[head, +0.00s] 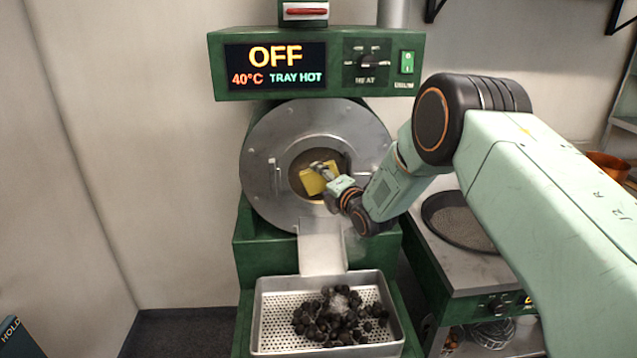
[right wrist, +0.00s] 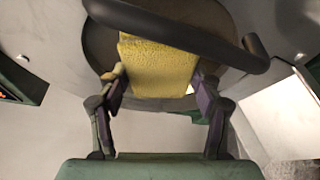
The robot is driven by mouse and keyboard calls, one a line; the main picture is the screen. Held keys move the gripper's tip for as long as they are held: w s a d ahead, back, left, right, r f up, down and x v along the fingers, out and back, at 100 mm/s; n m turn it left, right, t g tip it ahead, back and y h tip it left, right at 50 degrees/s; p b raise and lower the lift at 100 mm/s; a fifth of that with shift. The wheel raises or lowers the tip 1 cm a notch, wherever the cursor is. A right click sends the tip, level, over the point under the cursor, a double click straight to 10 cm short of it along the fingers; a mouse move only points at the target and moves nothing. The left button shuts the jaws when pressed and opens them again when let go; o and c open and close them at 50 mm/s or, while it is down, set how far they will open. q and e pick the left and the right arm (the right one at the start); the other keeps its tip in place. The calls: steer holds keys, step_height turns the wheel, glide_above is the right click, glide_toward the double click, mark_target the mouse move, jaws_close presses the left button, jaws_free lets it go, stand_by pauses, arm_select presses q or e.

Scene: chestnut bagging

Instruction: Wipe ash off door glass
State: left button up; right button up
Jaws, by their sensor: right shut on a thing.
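My right gripper (head: 328,176) is shut on a yellow sponge or cloth (head: 314,184), which also shows between the fingers in the right wrist view (right wrist: 158,66). It holds the yellow piece at the round door glass (head: 296,180) in the middle of the grey roaster door (head: 266,140). The piece appears against the glass, but I cannot tell whether it touches. It hides part of the glass, and ash on the glass is hard to make out. My left gripper is not in view.
A perforated tray (head: 270,339) with dark chestnuts (head: 338,318) sits below the chute (head: 321,250). The roaster panel (head: 222,70) reads OFF, 40°C, TRAY HOT. A bar handle (right wrist: 180,30) crosses the right wrist view. A dark round pan (head: 458,222) stands at the right.

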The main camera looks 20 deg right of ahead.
mark_target(289, 179)
steer(key=shift+w+a+b, duration=0.35)
steer(key=shift+a, duration=0.8)
steer(key=shift+w+a+b, duration=0.35)
steer(key=shift+a, duration=0.85)
steer(key=shift+w+a+b, duration=0.35)
steer(key=shift+a, duration=0.8)
steer(key=shift+s, duration=0.1)
steer(key=shift+s+p, duration=0.25)
steer(key=shift+p, duration=0.1)
steer(key=shift+s+a+p, duration=0.25)
steer(key=shift+s+p, duration=0.2)
steer(key=shift+s, duration=0.25)
steer(key=shift+s+a+p, duration=0.25)
steer(key=shift+s+p, duration=0.15)
steer(key=shift+s, duration=0.55)
steer(key=shift+s+a+p, duration=0.25)
steer(key=shift+s+p, duration=0.15)
steer(key=shift+s, duration=0.5)
